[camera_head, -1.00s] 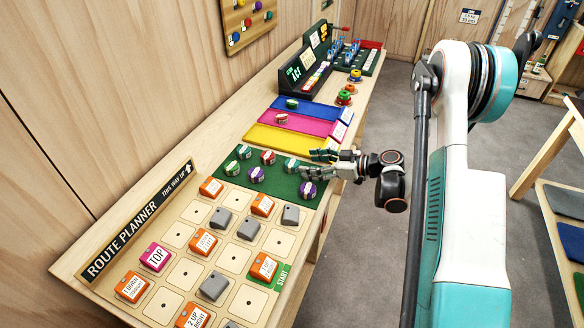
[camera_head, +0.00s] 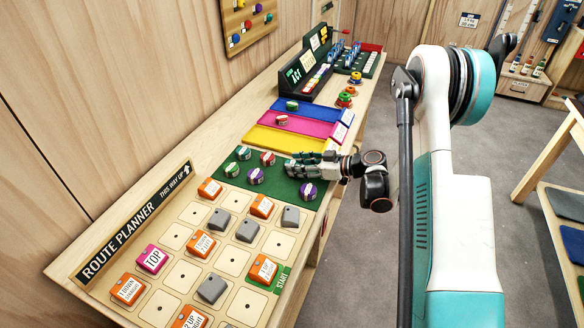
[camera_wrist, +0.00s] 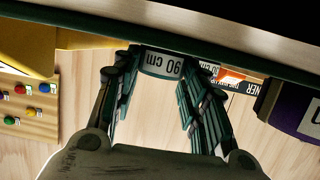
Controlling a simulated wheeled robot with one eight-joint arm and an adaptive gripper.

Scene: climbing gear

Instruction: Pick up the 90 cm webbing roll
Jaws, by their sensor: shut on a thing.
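The 90 cm webbing roll (camera_wrist: 160,64) shows in the wrist view as a green roll with a pale "90 cm" label, between the fingertips. My gripper (camera_wrist: 162,72) is shut on it. In the head view my gripper (camera_head: 292,168) is low over the right part of the dark green mat (camera_head: 283,187), and its fingers hide the roll there. I cannot tell whether the roll still touches the mat.
A purple roll (camera_head: 308,191) sits close in front of my fingers. A red roll (camera_head: 267,158), another purple roll (camera_head: 255,176) and two green rolls (camera_head: 231,169) are to the left. The route planner board (camera_head: 201,213) with blocks is nearer; yellow, pink and blue trays (camera_head: 270,139) lie beyond.

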